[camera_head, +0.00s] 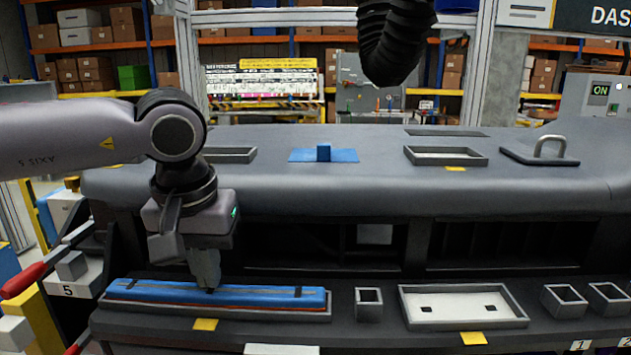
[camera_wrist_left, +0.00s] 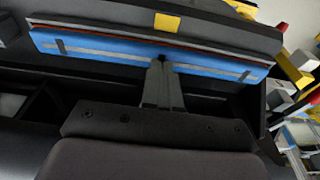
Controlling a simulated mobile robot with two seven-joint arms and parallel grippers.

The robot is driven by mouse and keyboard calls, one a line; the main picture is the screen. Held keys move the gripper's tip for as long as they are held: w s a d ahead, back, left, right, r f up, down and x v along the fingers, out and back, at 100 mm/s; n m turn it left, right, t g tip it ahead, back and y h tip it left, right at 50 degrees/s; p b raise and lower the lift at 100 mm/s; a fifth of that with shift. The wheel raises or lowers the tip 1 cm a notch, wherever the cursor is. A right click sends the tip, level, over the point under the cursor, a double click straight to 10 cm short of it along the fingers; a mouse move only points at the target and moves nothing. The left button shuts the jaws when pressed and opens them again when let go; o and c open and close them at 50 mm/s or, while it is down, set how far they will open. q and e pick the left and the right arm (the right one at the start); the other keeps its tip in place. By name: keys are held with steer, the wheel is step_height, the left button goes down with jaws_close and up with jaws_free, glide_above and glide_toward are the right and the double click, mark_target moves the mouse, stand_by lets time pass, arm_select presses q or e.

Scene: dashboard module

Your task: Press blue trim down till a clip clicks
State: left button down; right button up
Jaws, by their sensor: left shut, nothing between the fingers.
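The blue trim (camera_head: 255,296) is a long flat strip lying on a reddish-brown base strip at the left of the front ledge. It also shows in the left wrist view (camera_wrist_left: 110,52), running across the top. My left gripper (camera_head: 208,286) points down with its fingers shut and empty. Its fingertips are at the trim's rear edge, near the middle of its length; they look in contact or very close. In the left wrist view the fingertips (camera_wrist_left: 160,62) meet the trim's edge. Whether any clip is seated cannot be seen. My right gripper is not in view.
On the front ledge, right of the trim, stand a small square bin (camera_head: 368,304), a white-bottomed tray (camera_head: 462,305) and two more small bins. A blue plate with a raised block (camera_head: 323,155) lies on the dashboard top. A black hose (camera_head: 393,45) hangs above.

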arm_select(q)
step_height(320, 180, up, 7)
steer(key=p, duration=0.5)
